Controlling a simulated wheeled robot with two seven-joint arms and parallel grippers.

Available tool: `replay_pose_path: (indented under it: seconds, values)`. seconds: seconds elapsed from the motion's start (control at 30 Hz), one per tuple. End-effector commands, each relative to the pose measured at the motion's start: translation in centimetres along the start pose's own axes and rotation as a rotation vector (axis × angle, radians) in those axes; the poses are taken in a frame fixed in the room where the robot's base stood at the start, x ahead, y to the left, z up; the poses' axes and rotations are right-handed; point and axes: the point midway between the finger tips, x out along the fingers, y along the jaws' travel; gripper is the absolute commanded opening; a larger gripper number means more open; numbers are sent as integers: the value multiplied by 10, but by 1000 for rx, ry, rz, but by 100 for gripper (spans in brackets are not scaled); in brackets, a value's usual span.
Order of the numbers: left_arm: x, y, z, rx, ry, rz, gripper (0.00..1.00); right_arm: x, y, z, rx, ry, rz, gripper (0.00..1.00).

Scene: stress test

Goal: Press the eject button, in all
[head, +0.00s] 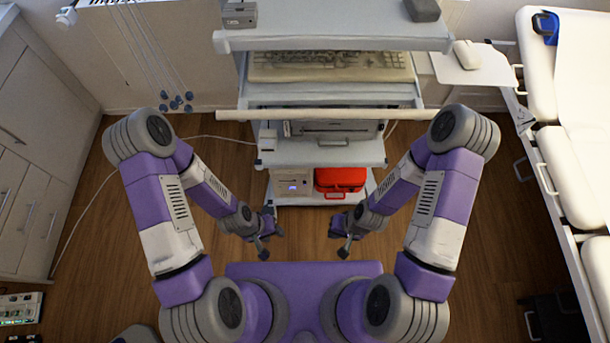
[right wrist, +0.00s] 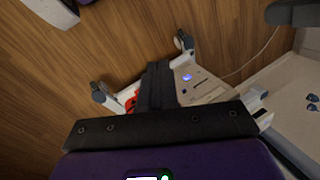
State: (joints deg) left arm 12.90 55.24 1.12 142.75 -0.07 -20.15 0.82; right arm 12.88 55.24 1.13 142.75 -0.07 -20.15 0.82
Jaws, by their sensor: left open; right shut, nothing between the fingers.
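I cannot make out an eject button in either view. A device with a dark front (head: 325,129) sits on the cart's middle shelf. A pale box with a small lit blue display (head: 292,184) stands on the bottom shelf, and its lit front also shows in the right wrist view (right wrist: 203,87). My left gripper (head: 271,240) is open and empty, in front of the cart's base. My right gripper (head: 341,241) is shut and empty, a little to the right, apart from the cart. Its dark fingers (right wrist: 159,72) also show in the right wrist view.
The cart holds a keyboard (head: 325,62) above a front bar (head: 320,115). A red case (head: 341,179) lies beside the pale box. Cabinets (head: 38,150) stand at left, a padded couch (head: 570,160) at right. The wood floor (head: 305,236) between my grippers is clear.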

Motion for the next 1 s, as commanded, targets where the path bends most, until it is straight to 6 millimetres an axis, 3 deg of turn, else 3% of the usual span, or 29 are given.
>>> replay_pose_path:
  seconds: [0.27, 0.37, 0.47, 0.6, 0.73, 0.9, 1.0]
  values:
    - [1, 0, 0, 1, 1, 0, 43, 2, 0, -2, -4, 4, -1, 0]
    - [6, -2, -1, 1, 1, 0, 43, 18, 0, -12, -42, 33, -14, 0]
    - [18, -7, -1, 1, 1, 0, 43, 53, 0, -38, -135, 108, -46, 0]
    - [43, -16, -2, 0, 1, 0, 43, 126, -6, -88, -337, 293, -118, 0]
    - [64, -24, -3, 0, 0, 0, 43, 185, -19, -125, -522, 498, -182, 0]
    - [82, -30, -4, 0, 0, 0, 43, 231, -32, -149, -679, 714, -230, 0]
    - [86, -32, -4, 0, 1, 0, 43, 243, -38, -154, -728, 792, -243, 0]
